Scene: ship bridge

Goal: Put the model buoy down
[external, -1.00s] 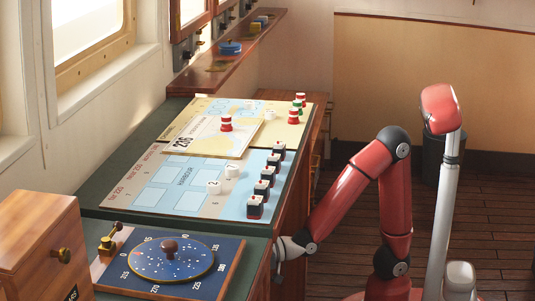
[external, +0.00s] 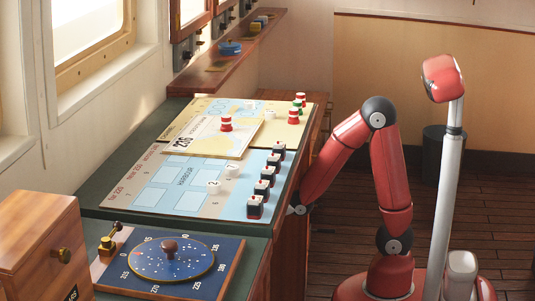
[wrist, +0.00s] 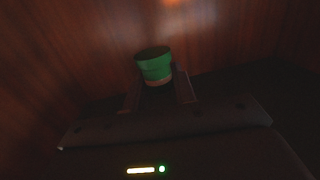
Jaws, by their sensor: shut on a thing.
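The model buoy (wrist: 155,68) shows in the wrist view as a small green cylinder with a pale band at its lower edge. My gripper (wrist: 159,92) is shut on it, one finger at each side. The picture is dark, with brown wood behind the buoy. In the external view my gripper and the held buoy are hidden at the right side of the chart desk. There, other buoys stand on the desk: a red-and-white one (external: 226,124) on the cream sheet, and red-and-white and green ones (external: 294,117) at the far right corner.
The blue harbour chart (external: 160,198) carries white numbered pieces (external: 214,186) and a row of dark blocks (external: 255,207) along its right edge. A compass board (external: 222,277) lies in front. A wall shelf (external: 195,75) holds small items. A dark bin (external: 433,155) stands behind my arm.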

